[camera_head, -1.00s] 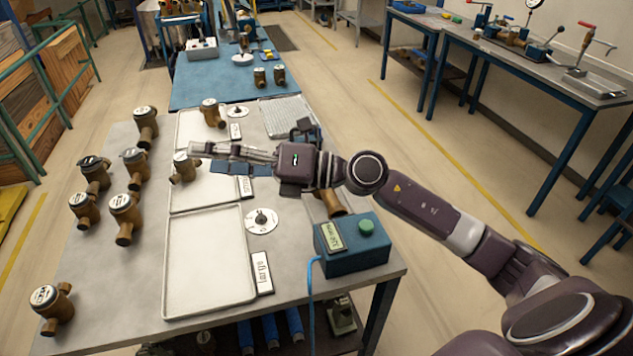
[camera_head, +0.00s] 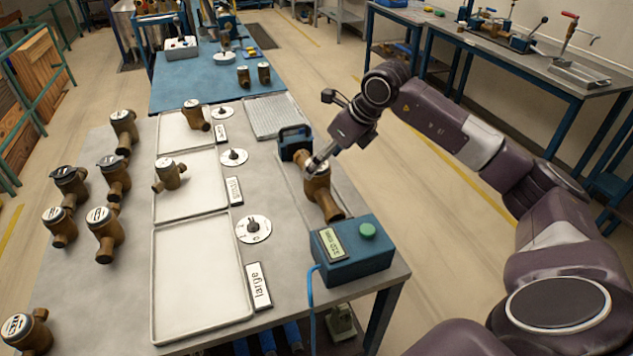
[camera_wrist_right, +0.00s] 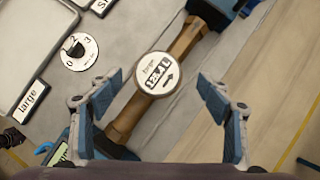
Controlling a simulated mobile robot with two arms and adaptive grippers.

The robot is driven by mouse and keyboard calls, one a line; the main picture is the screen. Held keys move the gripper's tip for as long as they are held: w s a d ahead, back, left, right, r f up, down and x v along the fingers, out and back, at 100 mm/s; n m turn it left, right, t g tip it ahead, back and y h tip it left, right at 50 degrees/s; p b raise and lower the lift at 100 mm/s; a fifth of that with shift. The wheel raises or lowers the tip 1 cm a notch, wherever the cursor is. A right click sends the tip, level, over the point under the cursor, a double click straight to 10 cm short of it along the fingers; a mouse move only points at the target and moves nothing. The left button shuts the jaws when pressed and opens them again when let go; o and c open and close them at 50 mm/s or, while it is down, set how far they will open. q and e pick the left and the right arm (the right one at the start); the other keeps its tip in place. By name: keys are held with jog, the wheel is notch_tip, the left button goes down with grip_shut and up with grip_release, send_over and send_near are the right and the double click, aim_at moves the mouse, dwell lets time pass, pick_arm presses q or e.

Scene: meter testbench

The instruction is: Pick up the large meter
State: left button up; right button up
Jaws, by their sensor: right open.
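The large meter (camera_head: 324,199) is a brass body lying on the right side of the near bench, between a blue clamp block (camera_head: 293,140) and a teal box with a green button (camera_head: 352,255). In the right wrist view its round white dial (camera_wrist_right: 160,74) reads "large" and its brass pipe runs diagonally. My right gripper (camera_head: 313,168) reaches down over the meter from the right. In the right wrist view its two fingers (camera_wrist_right: 159,82) are apart, one on each side of the meter, with nothing held. My left gripper is not in view.
Several other brass meters (camera_head: 104,234) stand on the left of the bench. A white tray (camera_head: 200,285) beside the "large" sign (camera_head: 259,286) is empty. The tray behind it holds a meter (camera_head: 170,175). Dial discs (camera_head: 253,228) lie beside the trays.

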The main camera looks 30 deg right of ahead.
jog(key=shift+p+x, duration=0.5)
jog(key=shift+x, duration=1.4)
jog(key=shift+s+a, duration=0.1)
jog(key=shift+a, duration=0.05)
grip_shut()
jog(key=shift+r, duration=0.3)
jog(key=shift+w+f, duration=0.1)
jog(key=shift+w, duration=0.1)
